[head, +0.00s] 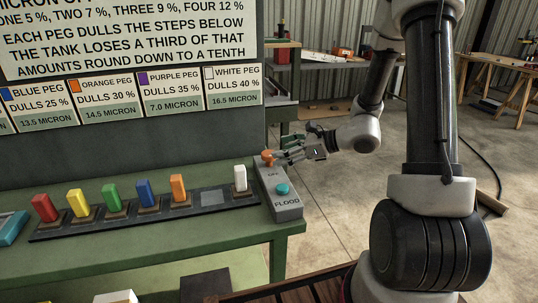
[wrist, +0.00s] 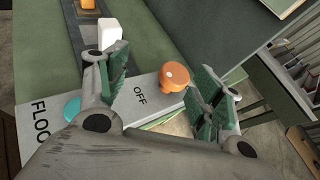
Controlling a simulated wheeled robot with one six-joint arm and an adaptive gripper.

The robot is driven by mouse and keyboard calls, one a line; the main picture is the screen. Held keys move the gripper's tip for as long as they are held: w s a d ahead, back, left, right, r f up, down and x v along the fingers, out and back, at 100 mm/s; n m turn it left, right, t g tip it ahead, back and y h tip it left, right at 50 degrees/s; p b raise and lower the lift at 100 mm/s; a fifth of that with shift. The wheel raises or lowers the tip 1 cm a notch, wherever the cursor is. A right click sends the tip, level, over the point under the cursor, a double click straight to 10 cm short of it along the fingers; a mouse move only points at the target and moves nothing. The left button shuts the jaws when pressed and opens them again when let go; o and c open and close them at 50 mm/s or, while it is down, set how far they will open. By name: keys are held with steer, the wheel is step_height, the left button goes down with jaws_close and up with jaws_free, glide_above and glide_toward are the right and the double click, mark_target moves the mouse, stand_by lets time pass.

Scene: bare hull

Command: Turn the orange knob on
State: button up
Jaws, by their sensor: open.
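The orange knob (head: 268,158) sits at the far end of a grey control box (head: 286,205) on the right end of the green bench. In the wrist view the knob (wrist: 175,76) has a small white dot on its top, and the box beside it reads OFF. My gripper (head: 290,155) is at the knob's right side in the head view. In the wrist view my gripper (wrist: 160,85) is open, with green-padded fingers spread to the left and right of the knob. I cannot tell whether either finger touches it.
A teal button (head: 282,189) marked FLOOD is on the same box. A dark rail (head: 100,227) holds several coloured pegs, with the white peg (head: 240,178) closest to the box. A sign board (head: 130,50) stands behind. Concrete floor (head: 330,215) is open to the right.

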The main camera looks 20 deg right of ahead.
mark_target(269, 153)
steer(key=w+a+f, duration=0.1)
steer(key=w, duration=0.1)
steer(key=w+a+f+m, duration=0.1)
steer(key=w+f, duration=0.1)
steer(key=w, duration=0.1)
steer(key=w+a+f+m+t, duration=0.1)
steer(key=w+f, duration=0.1)
steer(key=shift+w+a+f+h, duration=0.15)
steer(key=shift+w+h, duration=0.1)
steer(key=shift+h, duration=0.15)
steer(key=c, duration=1)
